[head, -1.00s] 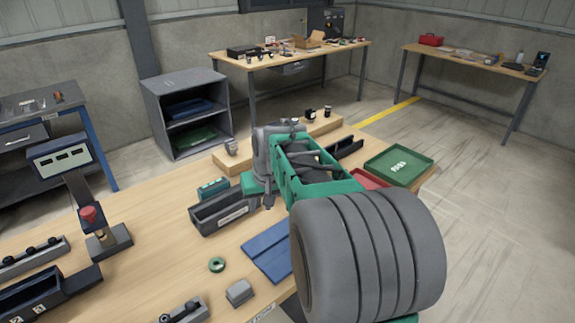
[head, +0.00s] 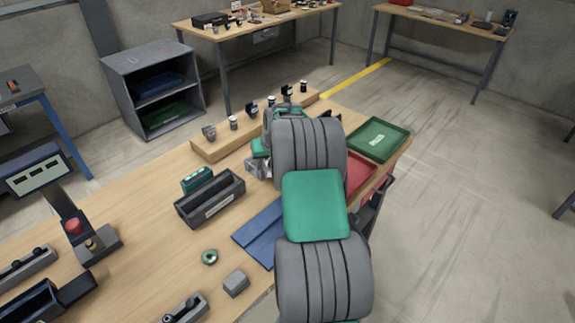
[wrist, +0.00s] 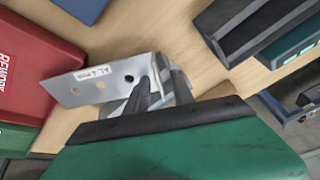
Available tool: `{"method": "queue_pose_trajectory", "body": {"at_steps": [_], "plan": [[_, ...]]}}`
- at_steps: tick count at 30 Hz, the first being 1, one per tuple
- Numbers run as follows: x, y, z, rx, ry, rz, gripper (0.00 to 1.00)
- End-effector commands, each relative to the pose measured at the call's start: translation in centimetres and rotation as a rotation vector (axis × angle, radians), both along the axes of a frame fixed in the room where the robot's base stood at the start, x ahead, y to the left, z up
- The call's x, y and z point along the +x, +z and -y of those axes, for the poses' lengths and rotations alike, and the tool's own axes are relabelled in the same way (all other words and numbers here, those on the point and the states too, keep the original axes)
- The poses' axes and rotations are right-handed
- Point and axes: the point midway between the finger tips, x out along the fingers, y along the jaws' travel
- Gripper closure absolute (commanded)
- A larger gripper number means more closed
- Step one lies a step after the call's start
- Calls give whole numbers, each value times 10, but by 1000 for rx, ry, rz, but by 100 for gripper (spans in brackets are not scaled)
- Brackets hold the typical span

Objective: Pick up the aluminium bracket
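The aluminium bracket (wrist: 105,80) is a bright silver angled piece with holes and a small white label. In the wrist view it lies on the wooden table, right at my gripper (wrist: 166,78). The two dark fingers reach to the bracket, with part of its metal showing between and behind them. I cannot tell whether they press on it. In the head view a small part of the bracket (head: 258,168) shows left of my arm; my arm hides the rest and the fingers.
A red tray (wrist: 35,75) marked REWORK is close left of the bracket in the wrist view. A dark open bin (head: 210,200), a blue mat (head: 258,232), a green tray (head: 378,139) and a wooden rail (head: 215,147) with small parts surround it.

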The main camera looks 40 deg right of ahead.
Motion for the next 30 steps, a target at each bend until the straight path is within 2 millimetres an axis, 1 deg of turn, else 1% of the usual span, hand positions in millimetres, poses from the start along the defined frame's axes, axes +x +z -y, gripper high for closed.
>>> {"method": "queue_pose_trajectory", "body": {"at_steps": [2,12,30], "plan": [[0,0,0,0,-1,0,73],[-1,0,1,0,-2,-1,100],[-1,0,1,0,-2,-1,100]]}}
